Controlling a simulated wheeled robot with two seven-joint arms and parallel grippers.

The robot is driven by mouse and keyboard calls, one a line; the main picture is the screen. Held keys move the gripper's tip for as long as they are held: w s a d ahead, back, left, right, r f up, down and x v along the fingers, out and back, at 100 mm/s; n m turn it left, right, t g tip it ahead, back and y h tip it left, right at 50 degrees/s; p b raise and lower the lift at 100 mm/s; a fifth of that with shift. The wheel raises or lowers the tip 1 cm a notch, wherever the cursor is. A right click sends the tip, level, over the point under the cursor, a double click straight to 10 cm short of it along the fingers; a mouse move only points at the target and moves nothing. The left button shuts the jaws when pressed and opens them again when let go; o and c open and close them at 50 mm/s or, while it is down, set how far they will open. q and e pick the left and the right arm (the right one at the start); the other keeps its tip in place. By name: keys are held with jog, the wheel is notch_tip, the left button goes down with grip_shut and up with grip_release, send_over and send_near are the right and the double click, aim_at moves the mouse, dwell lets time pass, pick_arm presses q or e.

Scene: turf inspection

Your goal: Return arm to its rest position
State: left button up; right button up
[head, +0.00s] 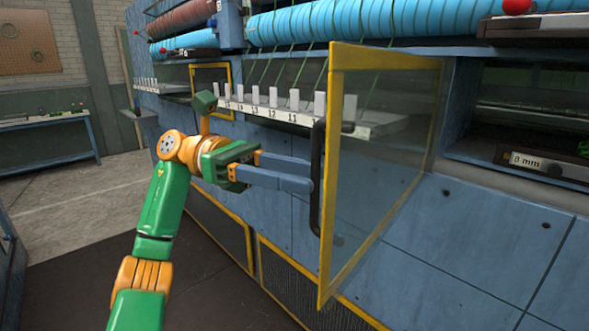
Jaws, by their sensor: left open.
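My left arm comes in from the lower left, green and orange. My left gripper (308,178) is open, with its two blue-grey fingers pointing right. The fingertips are close beside the black handle (317,180) of a yellow-framed clear door (385,160). I cannot tell whether they touch the handle. The door stands swung open, out from the blue machine (450,235). My right gripper is not in view.
Behind the door runs a numbered rail (262,110) with white blocks and green strands under blue rolls (350,20). A workbench (45,120) stands at the far left. Open floor (85,190) lies left of my arm.

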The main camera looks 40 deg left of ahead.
pick_arm(q)
jog(key=v, duration=0.4)
jog(key=shift+a+p, duration=0.3)
jog(key=shift+p, duration=0.1)
